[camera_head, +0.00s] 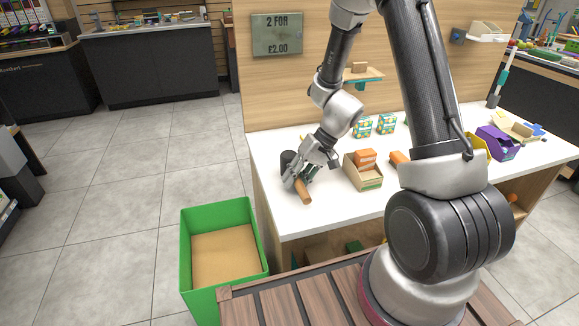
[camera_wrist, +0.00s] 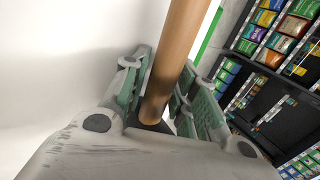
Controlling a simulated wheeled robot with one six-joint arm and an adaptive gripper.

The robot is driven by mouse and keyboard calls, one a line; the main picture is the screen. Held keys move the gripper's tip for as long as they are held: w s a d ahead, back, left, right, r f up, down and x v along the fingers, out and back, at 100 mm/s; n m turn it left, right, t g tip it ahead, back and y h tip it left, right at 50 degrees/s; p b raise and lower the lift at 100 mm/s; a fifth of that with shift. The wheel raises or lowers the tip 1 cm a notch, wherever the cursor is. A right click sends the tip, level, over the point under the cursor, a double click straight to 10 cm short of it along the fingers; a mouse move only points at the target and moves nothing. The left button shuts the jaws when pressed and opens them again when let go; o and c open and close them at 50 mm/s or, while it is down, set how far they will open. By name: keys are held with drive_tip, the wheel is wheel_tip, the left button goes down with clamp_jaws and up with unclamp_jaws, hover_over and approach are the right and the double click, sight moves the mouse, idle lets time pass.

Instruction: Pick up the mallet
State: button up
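The mallet has a dark head (camera_head: 288,160) and a brown wooden handle (camera_head: 304,191). It is at the counter's front left corner, with the handle's free end toward the front edge. My gripper (camera_head: 301,176) is at the handle, just in front of the head. In the wrist view the handle (camera_wrist: 178,45) runs between the two green-padded fingers of my gripper (camera_wrist: 163,84), with a pad close against each side. The fingers look shut on it. Most of the head is hidden in that view. I cannot tell whether the mallet touches the counter.
A cardboard box with an orange pack (camera_head: 366,157) stands just right of my gripper on the white counter (camera_head: 340,209). Small green boxes (camera_head: 363,127) and a purple bin (camera_head: 497,143) are further right. A green crate (camera_head: 186,245) is on the floor at front left.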

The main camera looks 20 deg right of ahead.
drive_tip(key=shift+c, duration=0.4)
clamp_jaws()
drive_tip(key=shift+r, duration=0.1)
